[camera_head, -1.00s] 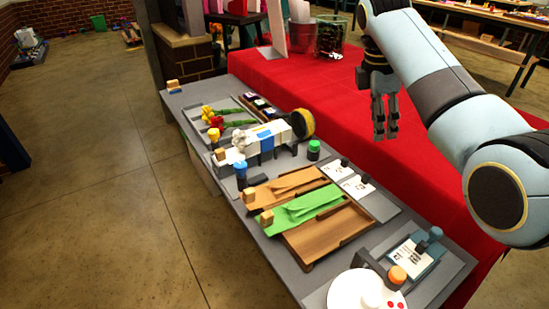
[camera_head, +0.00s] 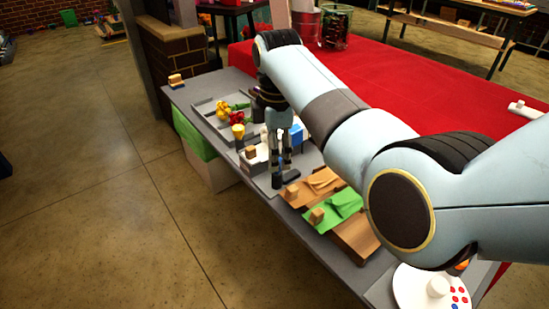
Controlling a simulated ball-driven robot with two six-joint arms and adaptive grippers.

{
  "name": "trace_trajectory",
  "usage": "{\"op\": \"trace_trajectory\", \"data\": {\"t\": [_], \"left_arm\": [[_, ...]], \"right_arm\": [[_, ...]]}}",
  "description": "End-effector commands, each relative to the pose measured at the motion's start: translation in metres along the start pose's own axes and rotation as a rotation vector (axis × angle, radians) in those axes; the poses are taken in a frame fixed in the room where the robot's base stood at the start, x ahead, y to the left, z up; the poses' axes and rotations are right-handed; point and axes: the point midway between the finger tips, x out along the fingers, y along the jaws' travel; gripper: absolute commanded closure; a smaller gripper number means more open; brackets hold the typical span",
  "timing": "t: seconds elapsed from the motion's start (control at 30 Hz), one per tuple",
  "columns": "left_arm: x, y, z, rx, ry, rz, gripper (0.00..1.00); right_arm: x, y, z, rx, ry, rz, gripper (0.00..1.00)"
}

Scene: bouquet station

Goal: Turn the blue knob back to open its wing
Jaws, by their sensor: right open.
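A white device with a blue patch (camera_head: 298,134) lies just behind, partly hidden by my gripper. I cannot make out the wing. My left gripper is not in view.
A yellow knob (camera_head: 238,131) and red and yellow flowers (camera_head: 236,117) stand left of my gripper. A brown ramp (camera_head: 318,181) and a green one (camera_head: 338,209) with wooden blocks lie to its right. A red cloth (camera_head: 420,95) covers the table behind.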

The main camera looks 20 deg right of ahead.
Motion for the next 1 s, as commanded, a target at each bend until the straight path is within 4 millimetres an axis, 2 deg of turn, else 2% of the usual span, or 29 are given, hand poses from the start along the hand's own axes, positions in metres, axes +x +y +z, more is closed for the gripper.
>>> {"op": "trace_trajectory", "data": {"t": [0.1, 0.2, 0.5, 0.7, 0.9, 1.0], "left_arm": [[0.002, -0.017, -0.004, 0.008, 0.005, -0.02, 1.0], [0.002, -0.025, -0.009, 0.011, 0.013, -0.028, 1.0], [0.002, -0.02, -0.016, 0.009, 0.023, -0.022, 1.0], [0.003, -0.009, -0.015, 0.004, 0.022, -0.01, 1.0], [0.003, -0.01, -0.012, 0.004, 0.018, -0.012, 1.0], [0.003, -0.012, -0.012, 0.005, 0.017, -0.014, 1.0]], "right_arm": [[0.016, 0.0, 0.001, 0.0, -0.002, -0.002, 0.47], [0.023, 0.0, 0.001, 0.0, -0.001, 0.0, 0.47], [0.025, 0.0, 0.001, 0.0, -0.001, 0.001, 0.47], [0.025, 0.0, 0.001, 0.0, -0.001, 0.001, 0.72], [0.025, 0.0, 0.001, 0.0, -0.001, 0.0, 0.98], [0.025, 0.0, 0.001, 0.001, -0.001, 0.0, 1.0]]}}
